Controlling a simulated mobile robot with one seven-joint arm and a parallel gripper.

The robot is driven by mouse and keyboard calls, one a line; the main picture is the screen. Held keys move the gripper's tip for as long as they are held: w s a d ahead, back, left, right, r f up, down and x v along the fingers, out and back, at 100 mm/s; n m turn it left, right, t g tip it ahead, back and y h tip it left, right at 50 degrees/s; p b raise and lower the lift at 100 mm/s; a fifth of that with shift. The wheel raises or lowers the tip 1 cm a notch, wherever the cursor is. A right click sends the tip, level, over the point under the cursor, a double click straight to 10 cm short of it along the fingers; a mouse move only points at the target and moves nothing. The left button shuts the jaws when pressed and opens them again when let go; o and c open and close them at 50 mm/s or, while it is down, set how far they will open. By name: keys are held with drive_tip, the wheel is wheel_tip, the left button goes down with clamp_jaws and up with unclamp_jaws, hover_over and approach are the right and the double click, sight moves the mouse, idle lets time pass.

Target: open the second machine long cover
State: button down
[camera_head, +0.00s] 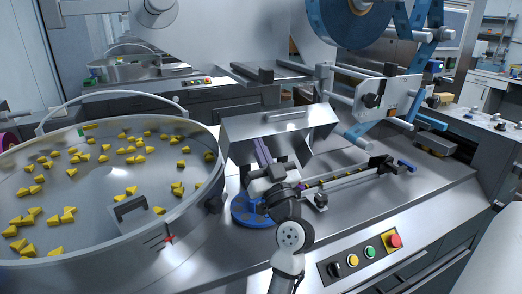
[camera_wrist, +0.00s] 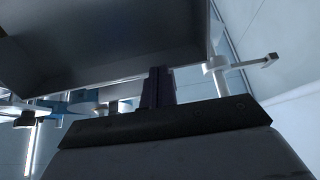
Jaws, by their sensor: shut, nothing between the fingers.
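A steel cover (camera_head: 240,128) with a bar handle (camera_head: 286,115) on its upper face is over the middle of the nearer machine. It looks tilted up, with a dark opening under its right side. My gripper (camera_head: 260,142) is shut and empty, its purple fingers upright against or just in front of the cover's near left part. I cannot tell whether they touch. In the wrist view, a large dark panel (camera_wrist: 100,45), likely the cover's underside, fills the upper left above my gripper (camera_wrist: 158,75).
A large round bowl (camera_head: 190,225) with yellow pieces stands at left, and a blue disc (camera_head: 250,211) lies beside my gripper. A rail (camera_head: 340,180) runs right of my arm. Control buttons (camera_head: 370,252) are at front right. A blue film reel (camera_head: 345,18) hangs above. Another machine stands behind.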

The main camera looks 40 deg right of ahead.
drive_tip(key=b+x, duration=0.1)
drive_tip(key=x, duration=0.3)
drive_tip(key=b+x, duration=0.1)
drive_tip(key=x, duration=0.4)
drive_tip(key=r+b+x, duration=0.1)
drive_tip(key=x, duration=0.4)
drive_tip(key=shift+s+a+r, duration=0.15)
drive_tip(key=shift+s, duration=0.15)
